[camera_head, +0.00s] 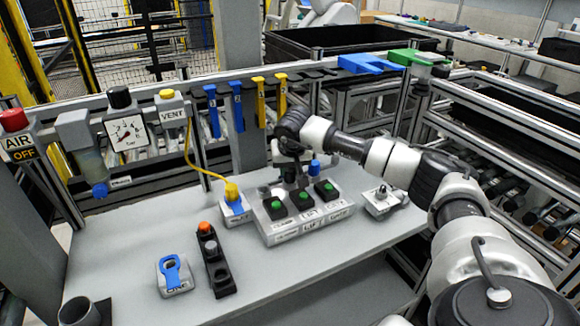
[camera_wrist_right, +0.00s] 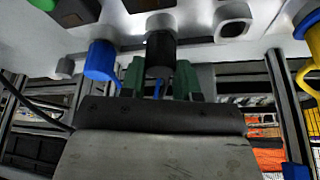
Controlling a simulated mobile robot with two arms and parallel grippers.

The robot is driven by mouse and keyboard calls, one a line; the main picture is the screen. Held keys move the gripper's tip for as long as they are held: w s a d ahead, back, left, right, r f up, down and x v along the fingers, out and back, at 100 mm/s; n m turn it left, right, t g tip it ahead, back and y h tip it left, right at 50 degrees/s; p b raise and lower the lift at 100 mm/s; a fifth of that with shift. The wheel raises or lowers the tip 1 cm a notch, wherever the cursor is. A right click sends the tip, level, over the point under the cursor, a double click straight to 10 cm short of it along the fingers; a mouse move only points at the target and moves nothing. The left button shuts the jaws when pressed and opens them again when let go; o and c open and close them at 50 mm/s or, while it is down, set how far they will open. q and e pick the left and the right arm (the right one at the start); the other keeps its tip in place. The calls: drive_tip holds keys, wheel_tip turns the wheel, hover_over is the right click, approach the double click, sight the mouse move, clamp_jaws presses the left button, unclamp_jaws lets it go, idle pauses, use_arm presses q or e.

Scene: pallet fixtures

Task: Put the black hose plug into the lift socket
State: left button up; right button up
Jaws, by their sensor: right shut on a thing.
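The grey valve box (camera_head: 285,236) with green buttons stands on the table, its middle front label reading LIFT. My right gripper (camera_head: 291,180) points down at the middle of its back row. In the right wrist view my right gripper (camera_wrist_right: 158,80) has green fingers shut on the black hose plug (camera_wrist_right: 160,52), which is at the middle position of the box. I cannot tell how deep it sits; the lift socket is hidden behind it. A blue plug (camera_wrist_right: 101,60) is beside it, also in the head view (camera_head: 314,167). An empty socket (camera_wrist_right: 232,22) is on the other side. My left gripper is not in view.
A yellow plug (camera_head: 232,191) on a yellow hose sits in a holder left of the box. A blue-ringed holder (camera_head: 172,274) and a black strip with an orange button (camera_head: 204,228) lie front left. A small grey fixture (camera_head: 382,200) is right. The front table is clear.

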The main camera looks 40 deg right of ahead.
drive_tip(key=o, duration=1)
drive_tip(key=shift+r, duration=0.1)
drive_tip(key=b+v, duration=0.1)
drive_tip(key=v, duration=0.9)
drive_tip(key=shift+s+r, duration=0.15)
drive_tip(key=shift+r, duration=0.15)
drive_tip(key=shift+f, duration=0.1)
